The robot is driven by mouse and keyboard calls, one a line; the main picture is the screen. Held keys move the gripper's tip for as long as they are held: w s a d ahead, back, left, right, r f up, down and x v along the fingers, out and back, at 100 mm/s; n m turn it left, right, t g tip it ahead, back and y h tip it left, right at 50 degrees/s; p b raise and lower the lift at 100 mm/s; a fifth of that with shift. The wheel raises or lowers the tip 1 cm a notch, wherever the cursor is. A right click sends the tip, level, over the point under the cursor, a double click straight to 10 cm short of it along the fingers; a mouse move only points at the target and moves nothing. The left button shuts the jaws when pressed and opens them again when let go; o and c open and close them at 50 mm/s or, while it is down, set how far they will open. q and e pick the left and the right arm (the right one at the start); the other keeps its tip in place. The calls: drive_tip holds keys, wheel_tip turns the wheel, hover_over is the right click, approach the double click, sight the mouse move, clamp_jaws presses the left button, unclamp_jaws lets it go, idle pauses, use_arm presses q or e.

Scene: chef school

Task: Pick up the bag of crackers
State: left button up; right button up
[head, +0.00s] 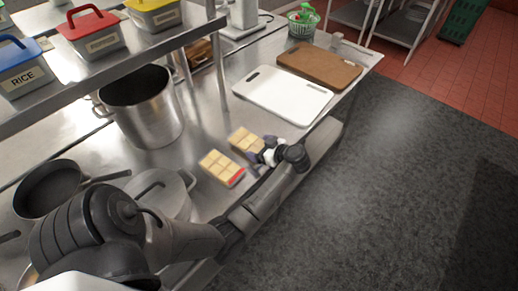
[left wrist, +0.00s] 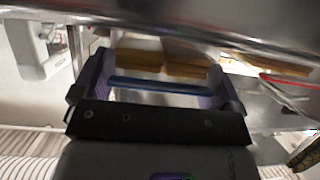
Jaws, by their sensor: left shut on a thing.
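Two flat packs of square tan crackers are on the steel counter in the head view. One pack with a red end (head: 221,167) lies on the left. The other pack (head: 244,140) is beside it, and its near end is at my left gripper (head: 262,158). In the left wrist view this held pack (left wrist: 160,62) shows a blue end between my two purple fingers, and my left gripper (left wrist: 158,86) is shut on it. The red-ended pack (left wrist: 285,70) shows to the right there, apart from the fingers. I cannot tell whether the held pack still touches the counter. My right gripper is not in view.
A large steel pot (head: 145,110) stands left of the packs, with a lidded pot (head: 160,192) and a dark frying pan (head: 55,188) nearer. A white cutting board (head: 283,95) and a brown board (head: 318,66) lie farther back. A shelf (head: 105,72) overhangs the counter's left side.

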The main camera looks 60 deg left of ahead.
use_arm(q)
drive_tip(key=r, duration=0.3)
drive_tip(key=shift+w+d+p, duration=0.15)
drive_tip(key=shift+d+p, duration=0.15)
drive_tip(key=shift+d, duration=0.1)
drive_tip(key=w+d+r+m+t, duration=0.3)
drive_tip(key=d+r+m+t, duration=0.15)
drive_tip(key=d+r, duration=0.55)
drive_tip(key=w+d+r+m+t, duration=0.45)
drive_tip(key=d+r, duration=0.35)
drive_tip(key=d, duration=0.3)
drive_tip(key=s+d+m+t+h, duration=0.2)
drive_tip(key=s+d+m+t, duration=0.25)
drive_tip(key=d, duration=0.55)
wheel_tip(320, 180, up, 20)
drive_tip(key=m+t+h+p, duration=0.3)
drive_tip(key=t+p, duration=0.1)
drive_tip(key=p, duration=2.3)
drive_tip(key=shift+m+h+p, duration=0.3)
drive_tip(key=shift+m, duration=0.05)
drive_tip(key=shift+w+d, duration=0.1)
